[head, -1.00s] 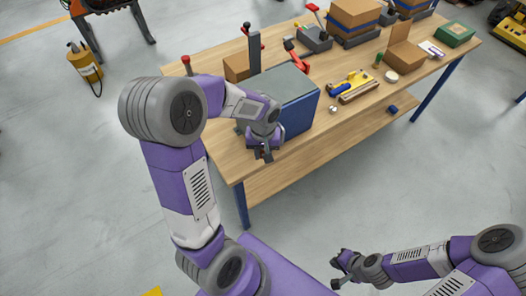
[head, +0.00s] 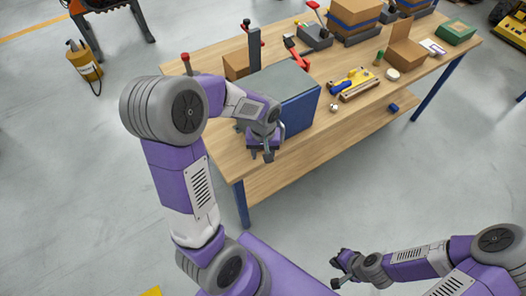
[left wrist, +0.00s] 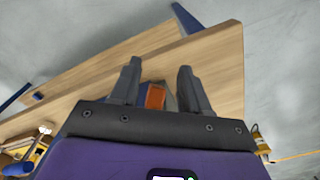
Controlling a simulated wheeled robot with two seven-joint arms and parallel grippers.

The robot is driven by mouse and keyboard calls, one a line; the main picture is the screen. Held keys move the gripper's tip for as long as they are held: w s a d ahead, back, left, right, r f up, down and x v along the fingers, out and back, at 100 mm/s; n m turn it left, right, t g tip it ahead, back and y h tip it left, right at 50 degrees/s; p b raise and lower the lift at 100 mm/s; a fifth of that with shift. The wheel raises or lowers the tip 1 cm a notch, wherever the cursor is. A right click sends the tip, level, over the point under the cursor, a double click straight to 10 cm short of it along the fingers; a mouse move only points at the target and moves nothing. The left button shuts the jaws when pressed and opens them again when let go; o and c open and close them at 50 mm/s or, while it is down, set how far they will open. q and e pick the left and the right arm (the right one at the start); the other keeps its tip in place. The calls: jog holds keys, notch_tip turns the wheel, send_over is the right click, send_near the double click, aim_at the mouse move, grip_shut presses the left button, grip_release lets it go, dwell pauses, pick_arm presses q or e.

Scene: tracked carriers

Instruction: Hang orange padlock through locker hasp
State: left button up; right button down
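The locker is a blue box with a grey top (head: 282,88), standing near the front left edge of the workbench. My left gripper (head: 263,156) is in front of its face, fingers spread. In the left wrist view the orange padlock (left wrist: 155,97) shows between the open fingertips (left wrist: 159,80), closer to the left finger, with a gap on the right. A grey-blue surface lies just behind it. The hasp and the padlock's shackle are hidden, so I cannot tell whether they are joined. In the head view the arm covers the padlock. My right gripper (head: 340,270) is open and empty, low over the floor.
The wooden workbench (head: 325,135) carries a red clamp (head: 298,60), a yellow and blue tool on a wooden block (head: 353,82), cardboard boxes (head: 403,48) and a green box (head: 456,34). A dark post (head: 254,48) stands behind the locker. Floor in front is clear.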

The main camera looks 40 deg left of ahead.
pick_arm(q)
jog(key=shift+o, duration=0.6)
jog(key=shift+r, duration=0.1)
notch_tip(320, 180, up, 7)
jog(key=p, duration=0.2)
jog(key=shift+r, duration=0.2)
jog(key=s+d+f+m+h, duration=0.1)
jog(key=d+f+m, duration=0.1)
jog(key=d+f, duration=0.5)
jog(key=s+d+f+m+h, duration=0.15)
jog(key=d+f, duration=0.25)
jog(key=f, duration=0.6)
jog(key=s+d+f+h, duration=0.1)
jog(key=s+d+f, duration=0.6)
jog(key=f, duration=0.3)
jog(key=shift+s+t+h, duration=0.3)
jog(key=shift+h, duration=0.05)
